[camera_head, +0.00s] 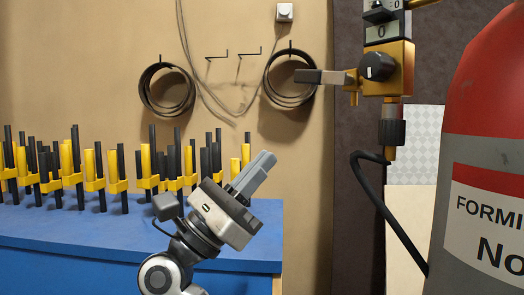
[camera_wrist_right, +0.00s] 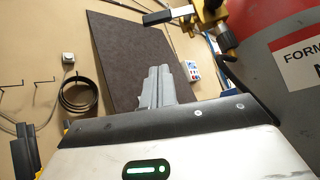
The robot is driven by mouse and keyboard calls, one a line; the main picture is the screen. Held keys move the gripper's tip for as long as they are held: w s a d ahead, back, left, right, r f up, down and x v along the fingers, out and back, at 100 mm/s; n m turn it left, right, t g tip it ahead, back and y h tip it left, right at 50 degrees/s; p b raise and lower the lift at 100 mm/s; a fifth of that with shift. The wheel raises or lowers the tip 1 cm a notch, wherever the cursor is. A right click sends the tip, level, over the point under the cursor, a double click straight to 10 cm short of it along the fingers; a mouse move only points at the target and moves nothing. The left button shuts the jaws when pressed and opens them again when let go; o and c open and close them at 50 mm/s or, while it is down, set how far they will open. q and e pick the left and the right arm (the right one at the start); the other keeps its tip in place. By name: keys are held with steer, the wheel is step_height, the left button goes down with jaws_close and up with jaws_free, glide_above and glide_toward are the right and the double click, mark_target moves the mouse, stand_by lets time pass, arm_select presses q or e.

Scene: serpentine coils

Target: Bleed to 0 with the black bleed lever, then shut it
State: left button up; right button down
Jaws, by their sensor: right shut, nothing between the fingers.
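The black bleed lever (camera_head: 322,77) sticks out level to the left from the brass valve block (camera_head: 388,68). It also shows at the top of the right wrist view (camera_wrist_right: 168,15). A black knob (camera_head: 377,66) sits on the block's front, and a mark like a 0 shows on the part above, which is cut off by the picture's top. My right gripper (camera_head: 264,163) is below and left of the lever, apart from it, pointing up and right. Its grey fingers (camera_wrist_right: 158,80) are together and hold nothing. My left gripper is not in view.
A red and grey cylinder (camera_head: 490,135) stands at the right. A black hose (camera_head: 385,205) hangs beside it. A blue bench (camera_head: 140,235) with several black and yellow posts is at the left. Coils hang on the wall behind. The space between gripper and lever looks clear.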

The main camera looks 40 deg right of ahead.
mark_target(322, 78)
steer(key=s+d+r+p, duration=0.1)
steer(key=d+r+p, duration=0.3)
steer(key=r, duration=0.5)
steer(key=shift+s+d+r, duration=0.25)
steer(key=shift+s+d, duration=0.05)
steer(key=shift+d, duration=0.35)
steer(key=shift+g, duration=0.3)
